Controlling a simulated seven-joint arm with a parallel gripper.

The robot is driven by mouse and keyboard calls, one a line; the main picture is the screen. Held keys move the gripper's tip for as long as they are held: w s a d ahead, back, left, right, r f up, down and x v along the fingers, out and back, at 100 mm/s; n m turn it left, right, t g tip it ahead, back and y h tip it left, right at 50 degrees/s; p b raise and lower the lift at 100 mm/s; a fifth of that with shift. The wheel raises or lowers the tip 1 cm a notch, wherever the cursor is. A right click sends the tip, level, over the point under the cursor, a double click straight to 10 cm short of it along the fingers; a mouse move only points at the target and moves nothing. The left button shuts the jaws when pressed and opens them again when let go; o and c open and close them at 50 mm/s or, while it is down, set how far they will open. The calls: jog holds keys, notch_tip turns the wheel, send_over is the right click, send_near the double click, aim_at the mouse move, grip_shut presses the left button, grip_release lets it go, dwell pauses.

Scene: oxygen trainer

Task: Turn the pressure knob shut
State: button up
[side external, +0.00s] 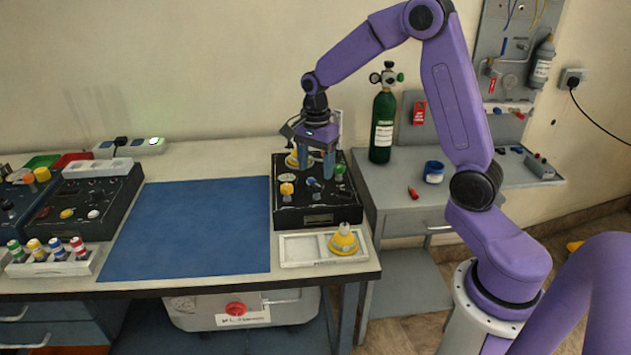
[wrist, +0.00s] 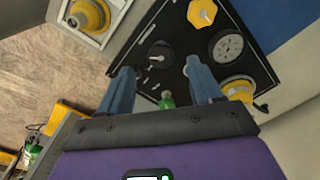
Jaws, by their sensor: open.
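The dark trainer panel (side external: 318,217) sits on the right part of the workbench; its face also shows in the wrist view (wrist: 184,40). It carries a yellow star-shaped knob (side external: 287,190), a dark round control with a pale lever (wrist: 158,57), a green fitting (side external: 339,170) and a gauge (wrist: 228,46). I cannot read which control is labelled pressure. My gripper (side external: 317,174) points down over the panel with its blue fingers apart and nothing visibly held. In the wrist view, the green fitting (wrist: 167,99) shows between the fingers, and the dark control lies just beyond the fingertips (wrist: 158,70).
A white tray (side external: 300,250) with a yellow cone-shaped part (side external: 343,240) stands in front of the panel. A blue mat (side external: 195,225) lies clear to its left. A green cylinder (side external: 383,125) stands behind right. Another dark unit (side external: 85,208) is far left.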

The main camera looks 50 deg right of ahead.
aim_at(316, 185)
jog(key=shift+f, duration=2.6)
jog(key=c, duration=1.1)
